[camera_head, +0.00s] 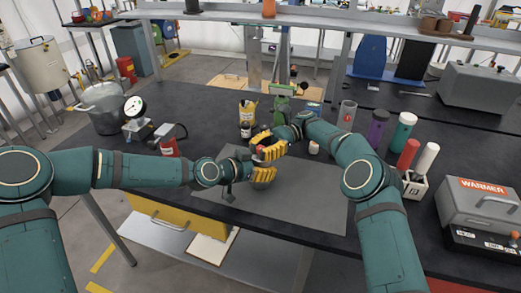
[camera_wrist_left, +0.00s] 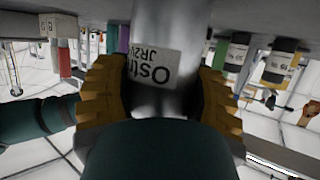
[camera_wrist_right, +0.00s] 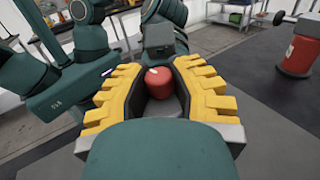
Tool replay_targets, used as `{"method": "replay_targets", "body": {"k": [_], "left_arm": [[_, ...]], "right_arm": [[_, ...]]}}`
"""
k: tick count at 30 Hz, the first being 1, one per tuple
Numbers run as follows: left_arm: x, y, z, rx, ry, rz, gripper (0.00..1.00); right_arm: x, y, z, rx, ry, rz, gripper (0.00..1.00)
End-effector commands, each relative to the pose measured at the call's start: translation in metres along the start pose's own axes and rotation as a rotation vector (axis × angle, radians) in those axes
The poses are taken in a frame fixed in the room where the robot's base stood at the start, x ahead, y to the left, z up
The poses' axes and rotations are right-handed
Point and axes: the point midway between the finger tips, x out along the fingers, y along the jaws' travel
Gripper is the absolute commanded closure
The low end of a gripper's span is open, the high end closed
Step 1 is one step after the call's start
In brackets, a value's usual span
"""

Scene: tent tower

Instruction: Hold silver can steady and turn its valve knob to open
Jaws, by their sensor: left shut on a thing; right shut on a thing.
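The silver can (camera_wrist_left: 180,100), with a printed label, stands between the yellow fingers of my left gripper (camera_wrist_left: 165,95) in the left wrist view. That gripper is shut on the can. In the head view the can (camera_head: 263,175) is largely hidden by both grippers above the grey mat. The red valve knob (camera_wrist_right: 159,83) sits between the yellow fingers of my right gripper (camera_wrist_right: 160,92) in the right wrist view. That gripper is shut on the knob from above. In the head view, the left gripper (camera_head: 258,168) and right gripper (camera_head: 265,150) meet closely, one above the other.
The grey mat (camera_head: 310,195) is clear around the can. A pot (camera_head: 104,108) and gauge (camera_head: 134,107) stand left. Several bottles, including a purple one (camera_head: 376,129), stand right, with the warmer (camera_head: 482,205) beyond. A small white-topped jar (camera_head: 314,148) stands near my right forearm.

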Motion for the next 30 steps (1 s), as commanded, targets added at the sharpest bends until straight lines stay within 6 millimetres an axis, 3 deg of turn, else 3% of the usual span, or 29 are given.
{"method": "replay_targets", "body": {"k": [14, 15, 18, 30], "left_arm": [[0.0, 0.0004, 0.0056, -0.006, -0.011, 0.004, 0.86], [0.0, 0.0003, 0.0057, -0.006, -0.011, 0.004, 0.86], [0.0, 0.0003, 0.0055, -0.006, -0.01, 0.003, 0.85], [0.0, 0.0002, 0.0037, -0.004, -0.007, 0.002, 0.86]], "right_arm": [[-0.0001, 0.0, 0.0056, -0.01, -0.002, 0.014, 1.0], [-0.0001, 0.0, 0.0056, -0.01, -0.002, 0.014, 0.74], [0.0, 0.0, 0.0049, -0.009, -0.002, 0.014, 0.45], [-0.0001, 0.0001, 0.0081, -0.004, 0.001, 0.014, 0.45]]}}
